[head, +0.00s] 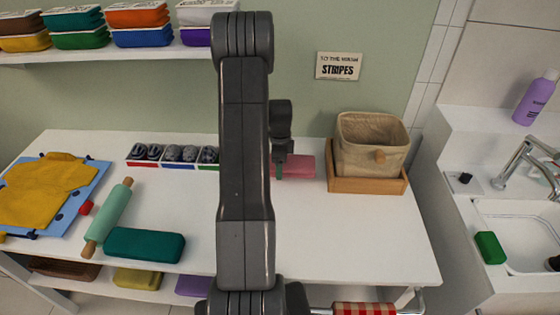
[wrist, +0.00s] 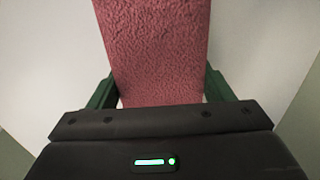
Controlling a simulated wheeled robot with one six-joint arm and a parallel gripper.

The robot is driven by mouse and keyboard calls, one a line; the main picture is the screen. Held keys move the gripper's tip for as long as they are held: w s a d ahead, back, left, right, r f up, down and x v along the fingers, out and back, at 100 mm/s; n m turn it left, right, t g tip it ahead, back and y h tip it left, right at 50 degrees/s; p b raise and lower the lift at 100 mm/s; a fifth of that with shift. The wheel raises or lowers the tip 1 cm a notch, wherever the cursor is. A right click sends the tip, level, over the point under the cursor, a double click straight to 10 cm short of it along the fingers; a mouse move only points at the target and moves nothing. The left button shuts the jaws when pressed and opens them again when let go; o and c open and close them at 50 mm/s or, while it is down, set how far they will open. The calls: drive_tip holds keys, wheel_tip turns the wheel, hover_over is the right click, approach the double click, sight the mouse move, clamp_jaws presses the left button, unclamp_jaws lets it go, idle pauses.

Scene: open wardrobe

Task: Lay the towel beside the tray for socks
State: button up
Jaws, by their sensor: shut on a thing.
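The towel (head: 300,167) is a folded pink-red block at the back of the white table, between my arm and the basket. In the wrist view the towel (wrist: 155,45) fills the space between the two green fingers of my gripper (wrist: 160,88), which is shut on it. In the head view my gripper (head: 279,168) is at the towel's left end, partly hidden by my arm. I cannot tell whether the towel touches the table. The tray for socks (head: 178,167), with dark rolled socks in it and red, blue and green on its front, is left of my arm; its right end is hidden.
A beige basket (head: 371,140) in a wooden tray (head: 367,185) stands close right of the towel. A teal folded cloth (head: 144,245), a rolling pin (head: 108,218) and a yellow shirt (head: 45,190) lie at left. The table's front right is clear.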

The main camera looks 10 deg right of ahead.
drive_tip(key=shift+f, duration=0.4)
drive_tip(key=shift+f+b, duration=0.6)
drive_tip(key=shift+b, duration=0.05)
idle(0.4)
drive_tip(key=o, duration=0.8)
drive_tip(key=shift+c, duration=0.3)
drive_tip(key=shift+r+p, duration=2.45)
drive_tip(key=shift+r, duration=2.1)
drive_tip(key=shift+f, duration=0.2)
